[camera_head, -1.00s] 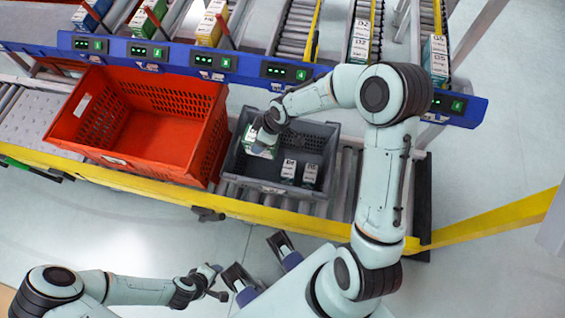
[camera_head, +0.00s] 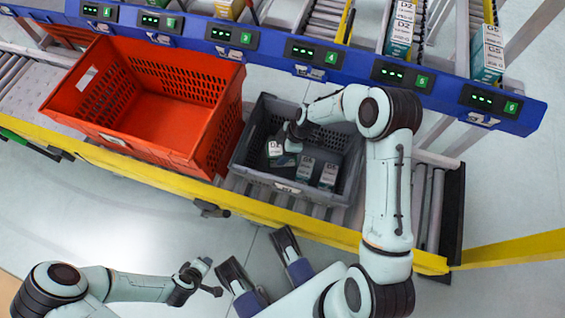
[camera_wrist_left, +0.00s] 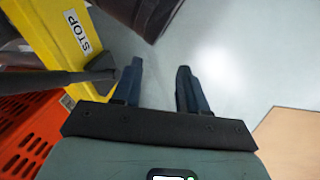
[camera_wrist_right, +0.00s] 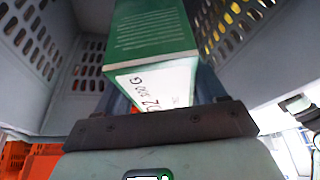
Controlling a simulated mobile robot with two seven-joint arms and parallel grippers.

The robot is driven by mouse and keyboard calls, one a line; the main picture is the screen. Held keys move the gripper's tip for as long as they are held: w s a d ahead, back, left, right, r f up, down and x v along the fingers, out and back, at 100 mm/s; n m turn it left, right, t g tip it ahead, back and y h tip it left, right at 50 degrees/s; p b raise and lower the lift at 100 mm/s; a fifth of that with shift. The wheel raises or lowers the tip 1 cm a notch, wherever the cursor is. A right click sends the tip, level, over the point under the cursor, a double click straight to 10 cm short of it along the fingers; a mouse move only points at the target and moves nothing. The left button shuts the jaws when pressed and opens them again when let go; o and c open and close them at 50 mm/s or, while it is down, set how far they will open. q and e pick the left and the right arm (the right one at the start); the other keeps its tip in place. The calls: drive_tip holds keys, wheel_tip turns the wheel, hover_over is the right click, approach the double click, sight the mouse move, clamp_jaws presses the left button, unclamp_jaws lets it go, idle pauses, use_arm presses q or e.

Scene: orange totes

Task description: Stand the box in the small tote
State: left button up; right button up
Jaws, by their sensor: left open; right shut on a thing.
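The small grey tote (camera_head: 240,165) stands on the roller conveyor, right of the red tote. My right gripper (camera_head: 290,142) reaches into it and is shut on a green and white box (camera_head: 274,149). In the right wrist view the box (camera_wrist_right: 152,30) fills the jaws, its white labelled end facing the camera and its green side beyond. The box is inside the tote walls; whether it touches the floor is hidden. Two other labelled boxes (camera_head: 305,166) stand beside it in the tote. My left gripper (camera_wrist_left: 160,85) is open and empty, away from the totes over the floor.
The large red tote (camera_head: 170,145) stands empty to the left. A blue rail (camera_head: 270,45) with numbered displays runs behind the totes. A yellow conveyor edge (camera_head: 250,205) runs in front. More boxes (camera_head: 400,28) sit in lanes at the back.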

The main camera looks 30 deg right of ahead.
wheel_tip(320, 180, down, 6)
drive_tip(key=shift+r+b, duration=0.2)
drive_tip(key=shift+b, duration=0.3)
wheel_tip(320, 180, down, 5)
drive_tip(key=shift+r+b, duration=0.1)
drive_tip(key=shift+b, duration=0.55)
use_arm(q)
drive_tip(key=shift+g, duration=0.6)
drive_tip(key=s+f, duration=0.1)
drive_tip(key=f, duration=0.1)
drive_tip(key=s+a+f, duration=0.1)
drive_tip(key=s+f, duration=0.1)
drive_tip(key=shift+a+f, duration=0.1)
drive_tip(key=shift+f, duration=0.1)
drive_tip(key=shift+s+f, duration=0.1)
use_arm(e)
drive_tip(key=shift+f, duration=0.3)
drive_tip(key=o, duration=1.1)
use_arm(q)
drive_tip(key=shift+s+a+f, duration=0.1)
drive_tip(key=shift+s+f, duration=0.2)
drive_tip(key=shift+s, duration=0.1)
use_arm(e)
drive_tip(key=shift+o, duration=0.2)
